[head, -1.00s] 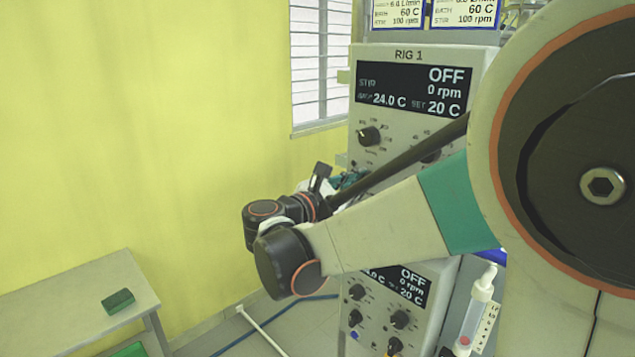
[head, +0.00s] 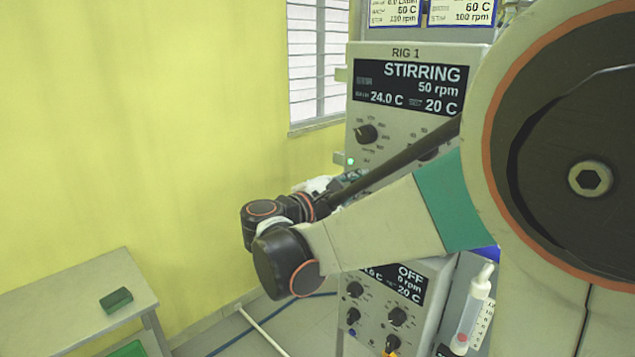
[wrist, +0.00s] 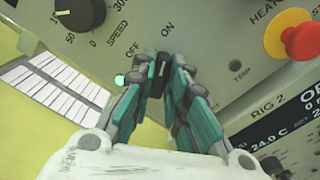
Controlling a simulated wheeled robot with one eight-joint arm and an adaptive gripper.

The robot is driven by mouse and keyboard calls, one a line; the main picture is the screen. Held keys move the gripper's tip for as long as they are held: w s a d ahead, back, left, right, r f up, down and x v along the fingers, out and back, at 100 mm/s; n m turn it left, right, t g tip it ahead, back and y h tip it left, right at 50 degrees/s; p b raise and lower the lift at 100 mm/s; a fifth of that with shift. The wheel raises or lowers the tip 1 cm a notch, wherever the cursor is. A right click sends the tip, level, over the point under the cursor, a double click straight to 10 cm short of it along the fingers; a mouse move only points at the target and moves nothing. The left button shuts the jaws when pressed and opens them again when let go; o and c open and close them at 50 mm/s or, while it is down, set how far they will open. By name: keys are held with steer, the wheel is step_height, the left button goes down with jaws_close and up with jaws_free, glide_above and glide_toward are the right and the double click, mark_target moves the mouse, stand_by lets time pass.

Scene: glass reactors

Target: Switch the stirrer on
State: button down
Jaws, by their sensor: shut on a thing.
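The RIG 1 panel (head: 408,58) stands right of centre in the head view. Its display reads STIRRING, 50 rpm, and a green lamp (head: 349,161) is lit on it. In the wrist view the lamp (wrist: 119,80) glows beside my fingers. My gripper (wrist: 164,62) is shut on a small dark switch lever (wrist: 162,66), just by the OFF and ON labels. The fingertips hide most of the lever. The speed knob (wrist: 80,13) is at the upper left of the wrist view. In the head view my arm hides the switch.
The RIG 2 panel (head: 410,272) is below, its display reading OFF. A red stop button on a yellow collar (wrist: 292,35) shows in the wrist view. A bench (head: 70,290) with a green block (head: 116,300) stands at lower left.

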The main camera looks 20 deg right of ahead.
steer(key=c, duration=1.6)
jaws_free()
steer(key=shift+n, duration=0.3)
